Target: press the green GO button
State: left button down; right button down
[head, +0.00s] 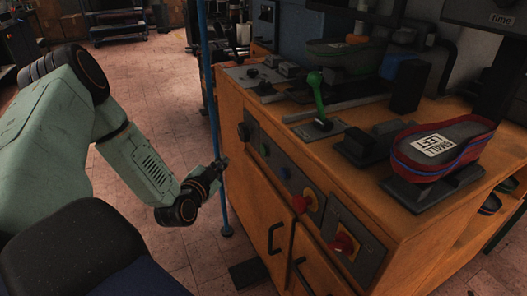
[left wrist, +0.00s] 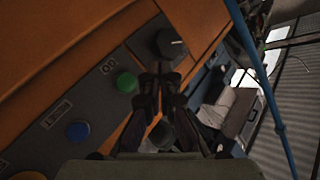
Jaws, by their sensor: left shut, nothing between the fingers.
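The green GO button (left wrist: 127,82) sits on a dark panel on the orange cabinet's front, beside a GO label (left wrist: 108,68) in the left wrist view. My left gripper (left wrist: 160,72) is shut and empty. In the left wrist view its fingertips appear just right of the green button and below a black knob (left wrist: 171,43). In the head view the left gripper (head: 221,163) is in front of the cabinet's left part, near the button panel (head: 270,163). Whether the fingertips touch the panel cannot be told. My right gripper is not in view.
A blue button (left wrist: 77,130) is on the same panel. A red knob on yellow (head: 306,202) and a red switch (head: 344,243) are farther right on the cabinet. A blue pole (head: 212,110) stands close behind the left gripper. A green lever (head: 317,95) and a shoe (head: 445,148) are on top.

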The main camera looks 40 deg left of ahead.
aim_at(263, 150)
pick_arm(q)
jog(key=w+d+b, duration=0.4)
jog(key=w+b, duration=0.4)
jog(key=shift+d, duration=0.2)
dwell(0.3)
jog(key=shift+w+d, duration=0.15)
dwell(1.4)
jog(key=shift+w+d, duration=0.1)
jog(key=shift+w, duration=0.1)
